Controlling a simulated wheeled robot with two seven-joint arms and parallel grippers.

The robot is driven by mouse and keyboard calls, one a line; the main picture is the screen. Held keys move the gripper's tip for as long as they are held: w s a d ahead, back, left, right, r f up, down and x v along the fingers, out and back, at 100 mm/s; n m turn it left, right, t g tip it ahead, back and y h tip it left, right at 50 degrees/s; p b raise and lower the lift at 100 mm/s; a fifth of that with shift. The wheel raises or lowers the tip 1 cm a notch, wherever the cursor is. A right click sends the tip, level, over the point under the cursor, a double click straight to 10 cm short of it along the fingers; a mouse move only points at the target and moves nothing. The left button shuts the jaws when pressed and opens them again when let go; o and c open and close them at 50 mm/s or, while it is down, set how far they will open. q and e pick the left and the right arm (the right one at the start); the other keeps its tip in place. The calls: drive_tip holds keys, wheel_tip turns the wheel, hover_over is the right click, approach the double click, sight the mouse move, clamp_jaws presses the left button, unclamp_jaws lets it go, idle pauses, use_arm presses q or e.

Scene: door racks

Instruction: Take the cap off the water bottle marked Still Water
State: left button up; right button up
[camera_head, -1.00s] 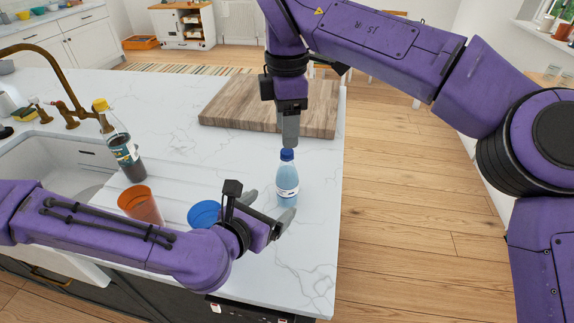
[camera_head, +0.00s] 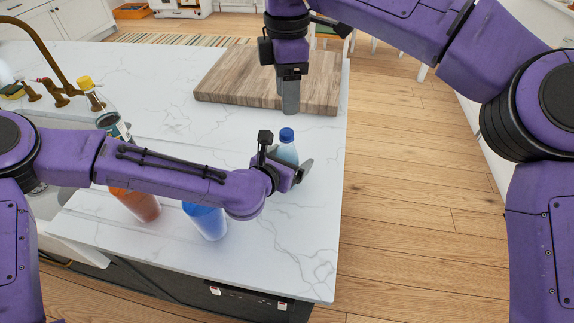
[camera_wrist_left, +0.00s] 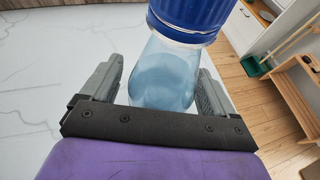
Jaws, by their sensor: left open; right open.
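The water bottle (camera_head: 286,152) is light blue and clear with a blue cap (camera_head: 286,134). It stands upright on the white counter near its right edge. Its lower part is hidden behind my left gripper (camera_head: 298,174), and I cannot read a label. In the left wrist view the bottle (camera_wrist_left: 163,75) is between the two open fingers, with visible gaps beside it, and the blue cap (camera_wrist_left: 190,15) is beyond the fingertips. My right gripper (camera_head: 290,108) is open, points down above and behind the cap, and is apart from it and empty.
A wooden board (camera_head: 225,82) lies behind the bottle. An orange cup (camera_head: 140,206) and a blue cup (camera_head: 208,222) are partly under my left arm. The counter's front right is clear.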

sight(287, 131)
use_arm(q)
drive_tip(key=shift+d, duration=0.1)
use_arm(e)
drive_tip(key=shift+s+r, duration=0.1)
drive_tip(key=shift+s, duration=0.05)
use_arm(q)
drive_tip(key=shift+w, duration=0.1)
drive_tip(key=c, duration=1.6)
clamp_jaws()
use_arm(e)
drive_tip(key=shift+c, duration=0.6)
drive_tip(key=m, duration=0.3)
drive_tip(key=shift+m, duration=0.3)
drive_tip(key=shift+c, duration=0.5)
drive_tip(key=m, duration=0.4)
drive_tip(key=shift+m, duration=0.4)
drive_tip(key=shift+f+m, duration=0.25)
drive_tip(key=shift+m, duration=0.05)
wheel_tip(287, 131, down, 8)
drive_tip(key=shift+r, duration=0.2)
